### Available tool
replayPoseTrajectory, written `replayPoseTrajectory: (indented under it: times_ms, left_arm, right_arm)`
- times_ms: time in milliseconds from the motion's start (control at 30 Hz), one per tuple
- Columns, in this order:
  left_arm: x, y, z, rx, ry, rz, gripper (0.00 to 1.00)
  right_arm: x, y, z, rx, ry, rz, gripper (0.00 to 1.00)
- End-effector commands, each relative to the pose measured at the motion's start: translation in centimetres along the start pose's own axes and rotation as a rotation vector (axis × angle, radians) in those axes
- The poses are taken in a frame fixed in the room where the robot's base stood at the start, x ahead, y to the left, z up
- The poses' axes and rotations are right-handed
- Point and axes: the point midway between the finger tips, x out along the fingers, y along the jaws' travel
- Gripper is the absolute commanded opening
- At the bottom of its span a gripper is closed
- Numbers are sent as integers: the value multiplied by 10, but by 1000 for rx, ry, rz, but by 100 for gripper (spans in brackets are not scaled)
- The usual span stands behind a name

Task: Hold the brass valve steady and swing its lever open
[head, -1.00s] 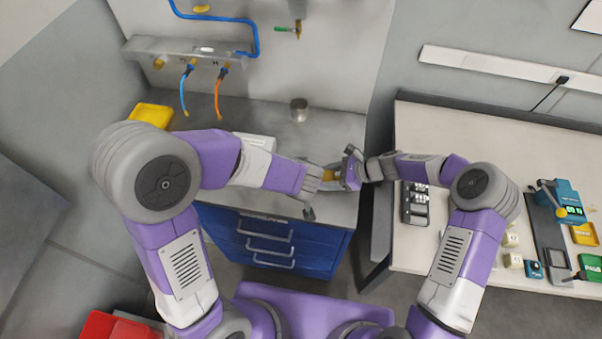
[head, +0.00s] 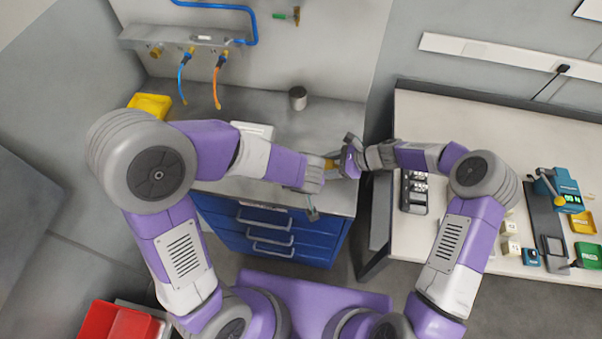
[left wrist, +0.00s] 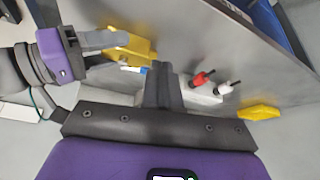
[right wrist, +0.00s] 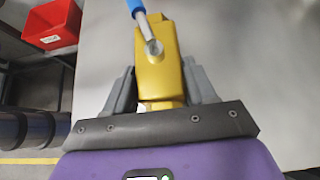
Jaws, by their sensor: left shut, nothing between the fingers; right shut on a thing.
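The brass valve (right wrist: 162,72) is between the fingers of my right gripper (right wrist: 158,85), which is shut on its body. Its lever, a metal stem with a blue handle (right wrist: 136,6), runs up out of the right wrist view. The valve also shows in the left wrist view (left wrist: 128,47), and partly in the head view (head: 329,164). My left gripper (left wrist: 163,72) is shut and empty; its fingertips are close beside the lever's blue end (left wrist: 144,70). I cannot tell whether they touch. In the head view both hands meet over the bench's right end.
The grey bench (head: 335,118) carries a white block (head: 252,130), a metal cup (head: 298,98) and a yellow tray (head: 150,105). Hoses (head: 217,88) hang behind. A pale table (head: 470,125) with devices stands right. A red bin (head: 110,322) is at lower left.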

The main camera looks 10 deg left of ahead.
Motion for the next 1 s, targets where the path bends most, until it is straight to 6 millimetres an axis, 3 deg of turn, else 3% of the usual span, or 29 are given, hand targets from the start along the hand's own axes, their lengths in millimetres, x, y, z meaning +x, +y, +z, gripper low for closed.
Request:
replayPoseTrajectory:
  times_ms: [100,300,400,600,1000]
  left_arm:
    - [28,-1,2,2,-5,-4,0]
    - [64,0,-2,-3,-2,-1,0]
    - [66,0,-20,-6,1,1,0]
    - [70,0,-36,-3,0,1,0]
    - [70,0,-39,-1,-1,1,0]
  right_arm:
    - [0,0,-7,4,11,-3,7]
    - [0,0,-7,4,11,-4,7]
    - [0,0,-7,4,11,-4,7]
    - [0,0,-7,4,11,-4,7]
    - [0,0,-7,4,11,-4,7]
